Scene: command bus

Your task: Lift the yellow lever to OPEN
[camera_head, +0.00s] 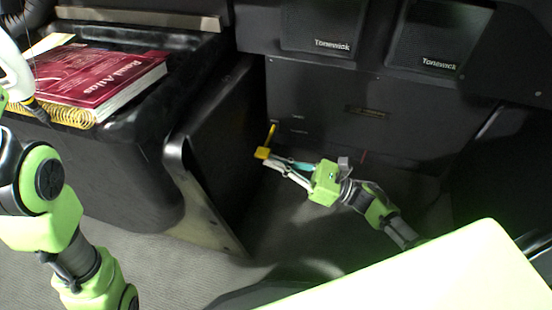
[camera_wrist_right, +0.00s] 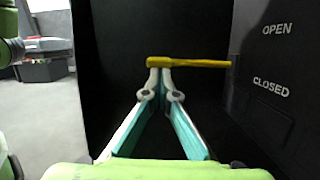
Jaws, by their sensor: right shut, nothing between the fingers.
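The yellow lever (camera_head: 271,137) stands out from the dark panel near the middle of the head view.
A black box (camera_head: 125,170) at the left carries a red spiral-bound atlas (camera_head: 95,80). A dark angled panel (camera_head: 215,145) stands just left of the lever. The OPEN label (camera_wrist_right: 277,29) is above the CLOSED label (camera_wrist_right: 271,87). Grey carpet (camera_head: 290,225) lies below.

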